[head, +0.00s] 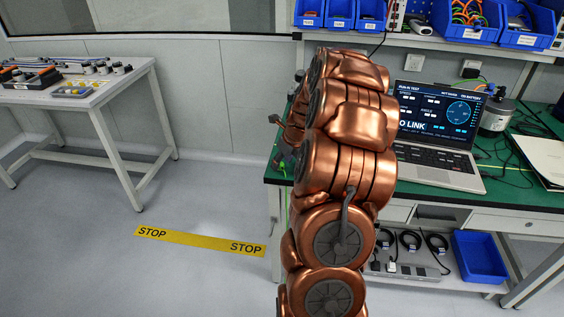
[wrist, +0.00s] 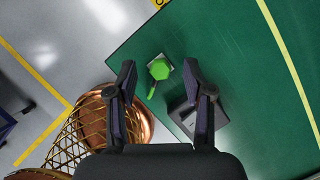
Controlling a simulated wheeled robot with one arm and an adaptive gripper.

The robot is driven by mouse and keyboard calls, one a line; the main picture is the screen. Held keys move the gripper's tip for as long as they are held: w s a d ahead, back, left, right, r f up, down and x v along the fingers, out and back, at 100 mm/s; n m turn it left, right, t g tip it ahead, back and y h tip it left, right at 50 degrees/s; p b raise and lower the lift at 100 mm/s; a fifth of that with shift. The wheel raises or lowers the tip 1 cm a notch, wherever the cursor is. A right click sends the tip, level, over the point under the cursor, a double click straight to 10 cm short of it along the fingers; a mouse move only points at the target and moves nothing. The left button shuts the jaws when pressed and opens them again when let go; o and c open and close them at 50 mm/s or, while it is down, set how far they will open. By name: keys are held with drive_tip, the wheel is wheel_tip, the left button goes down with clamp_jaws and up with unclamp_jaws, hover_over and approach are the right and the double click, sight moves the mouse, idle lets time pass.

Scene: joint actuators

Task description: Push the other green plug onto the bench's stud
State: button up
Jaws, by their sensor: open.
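A green hexagonal plug (wrist: 159,69) shows in the wrist view near the corner of the green bench top (wrist: 225,60). It is over a small pale metal plate, with a short green lead trailing below it. The stud is hidden, so I cannot tell how far the plug is seated. My gripper (wrist: 158,66) is open, its two dark fingers apart on either side of the plug in the picture. No contact with the plug shows. In the head view my copper arm hides most of this corner; a small green piece (head: 281,165) shows at its left edge.
A grey block (wrist: 184,118) lies on the bench beside the right finger. A laptop (head: 435,130) and a metal canister (head: 496,115) stand farther right. A white table (head: 130,75) with parts is at the left. A yellow STOP strip (head: 200,242) marks the open floor.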

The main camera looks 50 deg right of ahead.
drive_tip(key=v, duration=1.1)
drive_tip(key=shift+r, duration=0.2)
drive_tip(key=shift+s, duration=0.15)
drive_tip(key=s+a+r+n+g+y+p, duration=0.1)
drive_tip(key=s+a+r+n+p, duration=0.1)
drive_tip(key=a+n, duration=0.55)
drive_tip(key=s+a+r+n+g+p, duration=0.1)
drive_tip(key=s+a+r+n+p, duration=0.3)
drive_tip(key=a, duration=0.7)
drive_tip(key=a+r+n+g+y, duration=0.1)
drive_tip(key=a+n, duration=0.6)
drive_tip(key=a, duration=0.2)
drive_tip(key=s+a+r+n+g+h+p, duration=0.1)
drive_tip(key=s+a+n+p, duration=0.1)
drive_tip(key=s+a+n, duration=0.3)
drive_tip(key=s+a+r+n+g+p, duration=0.2)
drive_tip(key=s+a+n, duration=0.2)
drive_tip(key=s+n, duration=0.8)
drive_tip(key=shift+s+a+h+p, duration=0.35)
drive_tip(key=shift+s+h+p, duration=0.05)
drive_tip(key=shift+s, duration=0.25)
drive_tip(key=shift+s+f+n, duration=0.1)
drive_tip(key=shift+s+n, duration=0.3)
drive_tip(key=shift+n, duration=0.15)
drive_tip(key=shift+c, duration=0.3)
